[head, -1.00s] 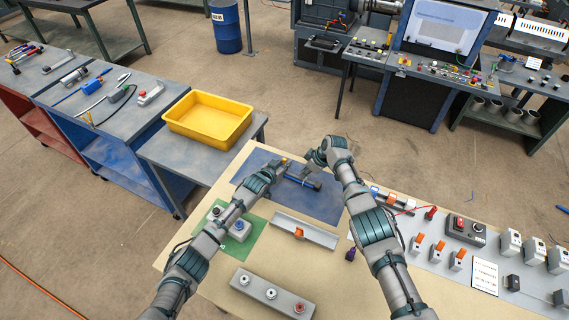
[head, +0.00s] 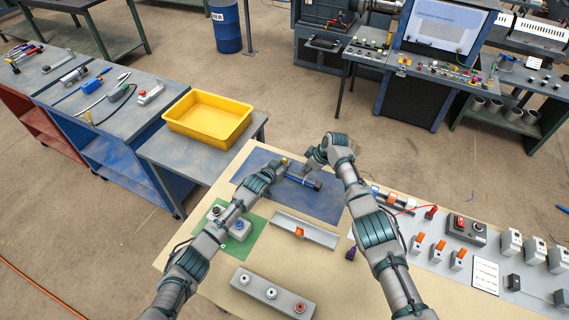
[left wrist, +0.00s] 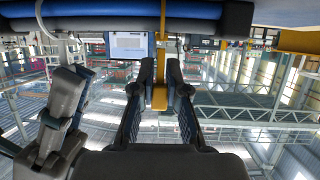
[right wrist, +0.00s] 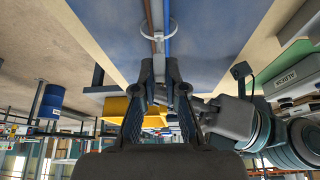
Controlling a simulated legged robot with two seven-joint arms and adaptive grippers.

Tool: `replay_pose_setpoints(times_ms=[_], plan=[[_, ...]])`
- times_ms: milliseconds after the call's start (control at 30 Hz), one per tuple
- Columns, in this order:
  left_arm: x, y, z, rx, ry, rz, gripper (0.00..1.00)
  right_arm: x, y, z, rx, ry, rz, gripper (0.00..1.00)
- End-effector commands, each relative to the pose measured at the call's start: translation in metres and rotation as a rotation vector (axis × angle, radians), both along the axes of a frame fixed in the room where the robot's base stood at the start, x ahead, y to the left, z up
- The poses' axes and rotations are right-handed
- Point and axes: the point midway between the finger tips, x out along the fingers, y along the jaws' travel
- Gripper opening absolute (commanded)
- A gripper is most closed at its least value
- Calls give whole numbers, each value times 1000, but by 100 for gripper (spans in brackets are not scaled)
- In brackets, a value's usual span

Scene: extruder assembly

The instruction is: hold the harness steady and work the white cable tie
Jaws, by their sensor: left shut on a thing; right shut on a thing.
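The harness (head: 304,182) is a dark bundle lying across the blue mat. The white cable tie (right wrist: 158,37) is a ring around brown and blue wires in the right wrist view. My right gripper (right wrist: 160,68) is beside the ring, its fingers closed together on what looks like the tie; the exact grip is hard to make out.
A yellow bin (head: 208,118) stands on a side table at the back left. A metal rail with an orange part (head: 300,232) and a grey button box (head: 272,292) lie nearer. Switches and connectors fill the grey panel (head: 440,240) on the right. The blue mat's front is clear.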

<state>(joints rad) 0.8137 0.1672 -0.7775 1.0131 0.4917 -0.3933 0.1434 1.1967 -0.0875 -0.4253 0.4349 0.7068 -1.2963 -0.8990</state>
Motion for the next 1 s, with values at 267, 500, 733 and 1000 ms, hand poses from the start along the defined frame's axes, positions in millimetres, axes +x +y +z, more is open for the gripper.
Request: replay_pose_setpoints(times_ms=[267, 500, 733, 1000], plan=[[0, 2, -3, 4, 5, 3, 0, -1, -1, 7, -2, 2, -1, 0], [0, 2, -3, 4, 5, 3, 0, 0, -1, 13, -2, 0, -1, 0], [0, 3, -3, 4, 4, 4, 0, 0, -2, 19, -3, 1, -1, 0], [0, 2, -2, 3, 4, 3, 0, -1, -1, 18, -2, 1, -1, 42]])
